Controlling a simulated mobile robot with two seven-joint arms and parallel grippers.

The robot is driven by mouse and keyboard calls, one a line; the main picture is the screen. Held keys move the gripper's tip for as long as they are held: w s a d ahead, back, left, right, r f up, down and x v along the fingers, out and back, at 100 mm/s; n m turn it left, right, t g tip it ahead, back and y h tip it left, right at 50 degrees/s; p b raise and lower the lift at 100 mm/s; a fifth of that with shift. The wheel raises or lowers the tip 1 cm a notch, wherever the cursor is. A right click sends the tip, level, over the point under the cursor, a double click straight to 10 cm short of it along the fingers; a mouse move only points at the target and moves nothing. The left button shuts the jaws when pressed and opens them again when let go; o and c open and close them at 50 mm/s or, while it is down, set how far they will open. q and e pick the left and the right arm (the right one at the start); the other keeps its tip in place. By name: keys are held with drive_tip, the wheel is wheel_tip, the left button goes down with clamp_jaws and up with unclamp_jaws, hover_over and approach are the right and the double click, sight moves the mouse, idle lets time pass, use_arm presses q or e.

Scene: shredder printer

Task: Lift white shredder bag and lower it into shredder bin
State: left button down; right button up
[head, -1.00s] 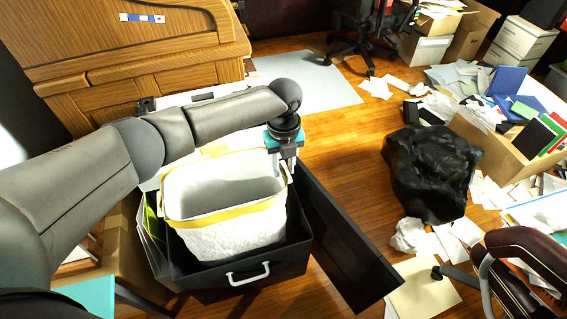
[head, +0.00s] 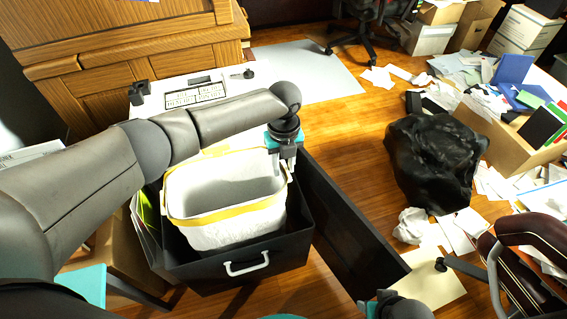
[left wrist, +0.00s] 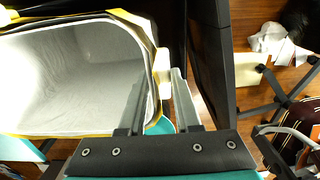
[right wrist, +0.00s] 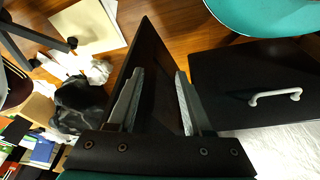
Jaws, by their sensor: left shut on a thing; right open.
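The white shredder bag (head: 226,226) with a yellow rim stands open and upright in the black shredder bin (head: 220,275), its upper part above the bin's walls. It also shows in the left wrist view (left wrist: 70,85). My left gripper (head: 285,163) is shut on the bag's right rim; its fingers also show in the left wrist view (left wrist: 162,75). My right gripper (right wrist: 160,75) is open in the right wrist view, its fingers over the bin's dark door panel (right wrist: 152,60) and apparently empty. In the head view its wrist shows at the bottom edge.
The dark door panel (head: 345,225) stands out to the right of the bin. A full black garbage bag (head: 435,160) sits on the floor farther right. Papers and a brown chair (head: 525,240) lie around it. A wooden cabinet (head: 110,60) stands behind. Wooden floor between panel and garbage bag is clear.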

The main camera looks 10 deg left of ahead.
use_arm(q)
wheel_tip(320, 180, down, 2)
drive_tip(key=shift+f+b, duration=0.2)
drive_tip(key=shift+b, duration=0.6)
use_arm(e)
wheel_tip(320, 180, up, 9)
drive_tip(key=w+t+b, duration=0.2)
drive_tip(key=b, duration=0.1)
use_arm(q)
wheel_tip(320, 180, down, 15)
drive_tip(key=b, duration=0.7)
drive_tip(key=shift+f, duration=0.15)
use_arm(e)
drive_tip(key=w+a+r+t+y, duration=0.2)
drive_tip(key=a+t+y, duration=0.1)
drive_tip(key=a+t, duration=0.2)
drive_tip(key=w+a+r+t+y, duration=0.2)
drive_tip(key=a+t, duration=0.4)
drive_tip(key=shift+w+r+y, duration=0.2)
drive_tip(key=shift+y, duration=0.2)
drive_tip(key=shift+a, duration=0.1)
